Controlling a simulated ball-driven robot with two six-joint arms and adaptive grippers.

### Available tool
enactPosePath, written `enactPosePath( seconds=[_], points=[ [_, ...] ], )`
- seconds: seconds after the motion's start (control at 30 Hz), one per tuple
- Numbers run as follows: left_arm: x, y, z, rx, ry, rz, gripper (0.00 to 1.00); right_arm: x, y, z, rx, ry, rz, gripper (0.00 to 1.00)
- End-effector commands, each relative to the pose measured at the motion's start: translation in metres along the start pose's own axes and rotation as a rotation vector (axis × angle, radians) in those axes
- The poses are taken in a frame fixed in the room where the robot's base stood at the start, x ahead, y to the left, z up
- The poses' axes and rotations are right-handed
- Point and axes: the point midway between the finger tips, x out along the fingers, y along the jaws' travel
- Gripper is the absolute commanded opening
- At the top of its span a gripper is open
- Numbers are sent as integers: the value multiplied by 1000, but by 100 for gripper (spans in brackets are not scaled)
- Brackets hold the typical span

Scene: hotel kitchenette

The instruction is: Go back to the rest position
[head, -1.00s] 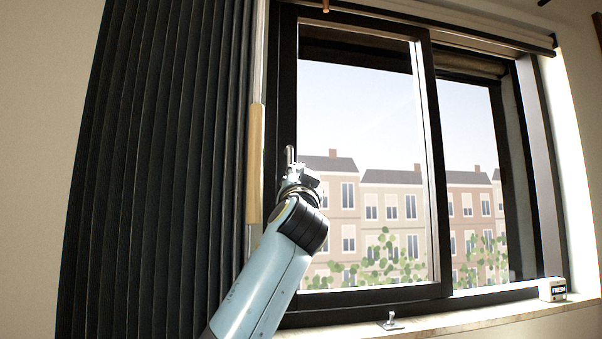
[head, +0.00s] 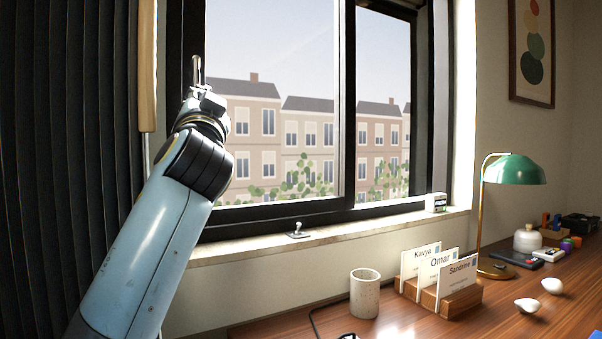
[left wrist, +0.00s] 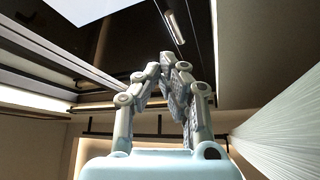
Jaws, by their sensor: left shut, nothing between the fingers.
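My left gripper (head: 196,72) is raised in front of the window (head: 290,120) in the head view, close to the left frame. It points up, and nothing is held in it. The left wrist view shows the fingers of the left gripper (left wrist: 165,60) brought together and empty. Dark window glass and frame show beyond the fingers there. My right gripper is in neither view.
A dark pleated curtain (head: 65,150) with a wooden pull bar (head: 147,70) hangs left of my arm. The sill (head: 320,234) holds a small latch (head: 298,231) and a white box (head: 436,202). The desk (head: 400,326) carries a cup (head: 364,295), card holder (head: 455,300) and green lamp (head: 514,169).

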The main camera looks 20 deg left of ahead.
Motion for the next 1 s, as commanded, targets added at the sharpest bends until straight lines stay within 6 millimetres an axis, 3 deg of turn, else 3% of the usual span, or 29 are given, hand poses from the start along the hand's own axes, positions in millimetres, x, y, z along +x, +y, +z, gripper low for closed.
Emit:
enactPosePath(
  seconds=[0.13, 0.23, 0.37, 0.47, 0.7, 0.87, 1.0],
  points=[
    [-3, 3, 5, 7, -7, 8, 0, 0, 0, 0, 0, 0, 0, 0],
    [-15, 15, 28, 37, -40, 42, 0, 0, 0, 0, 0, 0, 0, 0],
    [-37, 55, 86, 102, -132, 140, 0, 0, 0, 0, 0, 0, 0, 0],
    [-62, 93, 142, 143, -218, 244, 0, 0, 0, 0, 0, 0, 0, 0],
    [-147, 164, 271, 211, -425, 487, 0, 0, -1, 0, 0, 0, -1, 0],
    [-223, 191, 352, 239, -570, 635, 0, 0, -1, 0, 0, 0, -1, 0],
    [-298, 202, 417, 254, -702, 750, 0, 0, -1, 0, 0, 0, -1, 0]
  ],
)
